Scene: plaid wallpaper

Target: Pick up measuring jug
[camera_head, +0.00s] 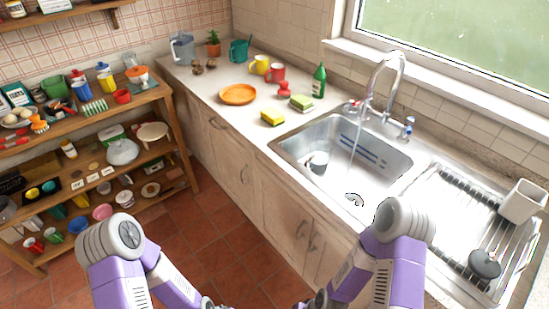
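A grey, partly see-through jug (183,48), which looks like the measuring jug, stands upright at the far left end of the counter (210,83), against the wall. Its markings are too small to read. My two purple and grey arms are in the lower part of the head view, far from the jug. Their forearms run down toward the bottom middle edge. Both grippers are outside the picture, so I cannot see their fingers.
A potted plant (214,43), a teal watering can (239,51) and an orange plate (238,94) are near the jug. The sink (345,160) with a tall tap is on the right. Crowded wooden shelves (165,90) stand left. The tiled floor between is clear.

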